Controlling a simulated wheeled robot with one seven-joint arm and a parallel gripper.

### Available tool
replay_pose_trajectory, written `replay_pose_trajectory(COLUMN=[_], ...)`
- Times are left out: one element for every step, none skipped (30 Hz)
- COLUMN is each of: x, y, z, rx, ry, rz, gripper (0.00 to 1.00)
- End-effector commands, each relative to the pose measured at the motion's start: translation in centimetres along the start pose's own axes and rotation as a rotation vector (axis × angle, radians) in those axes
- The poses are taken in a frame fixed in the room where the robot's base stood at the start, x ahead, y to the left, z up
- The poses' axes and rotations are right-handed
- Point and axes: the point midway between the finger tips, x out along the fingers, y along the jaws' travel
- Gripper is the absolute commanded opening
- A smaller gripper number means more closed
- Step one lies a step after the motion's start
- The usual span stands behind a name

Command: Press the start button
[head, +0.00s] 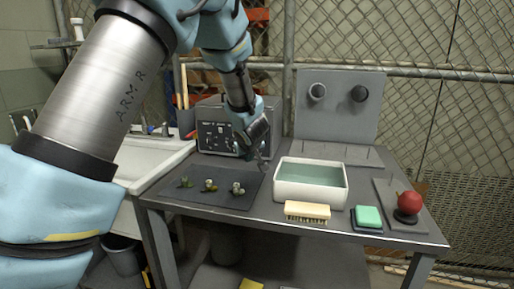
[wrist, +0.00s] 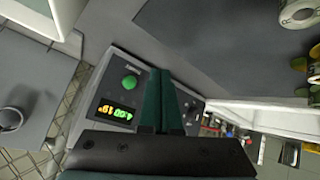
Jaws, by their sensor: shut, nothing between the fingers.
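A grey control box with a dark front panel (head: 213,139) stands at the back left of the bench. In the wrist view, its panel (wrist: 104,88) carries a round green button (wrist: 130,82) and a lit display (wrist: 115,110) with yellow and green digits. A small label beside the button is too small to read. My gripper (wrist: 166,76) is shut and empty; its dark fingers appear to the right of the green button and hide part of the panel. In the head view, my gripper (head: 262,163) hangs just right of the panel, above the bench.
A white tank of water (head: 311,194) stands mid-bench, with a brush (head: 307,211) and a green sponge (head: 368,216) before it. A dark mat (head: 222,196) with small parts lies left. A red ball-topped fixture (head: 408,202) stands right, a sink (head: 150,165) left.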

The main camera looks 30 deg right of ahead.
Motion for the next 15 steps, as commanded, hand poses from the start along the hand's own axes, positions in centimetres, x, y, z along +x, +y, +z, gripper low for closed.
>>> replay_pose_trajectory(x=[0.4, 0.6, 1.1, 1.4, 1.6, 2.0, 2.3, 2.6, 2.7, 2.9, 3.2, 3.4, 3.6, 3.8, 4.0], y=[0.4, 0.7, 1.0, 1.2, 1.4, 1.7, 1.9, 2.1, 2.3, 2.5, 2.6, 2.8, 2.9, 3.0, 3.1], z=[-0.6, -0.8, -1.1, -1.3, -1.6, -1.9, -2.1, -2.3, -2.7, -2.9, -3.0, -3.1, -3.2, -3.3, -3.4], rx=[-0.001, 0.000, 0.000, 0.000, -0.001, 0.001, 0.000, -0.001, 0.001, 0.000, 0.000, 0.000, 0.000, 0.000, 0.000], ry=[-0.001, 0.000, 0.000, 0.000, 0.000, 0.000, 0.000, 0.000, 0.000, 0.000, -0.001, 0.000, 0.000, -0.001, 0.000], rz=[-0.002, -0.001, -0.001, -0.001, -0.002, -0.002, -0.001, -0.001, -0.002, -0.002, -0.003, -0.002, -0.002, -0.002, -0.001], gripper=[0.00, 0.00, 0.00, 0.00, 0.00, 0.00, 0.00, 0.00, 0.00, 0.00, 0.00, 0.00, 0.00, 0.00, 0.00])
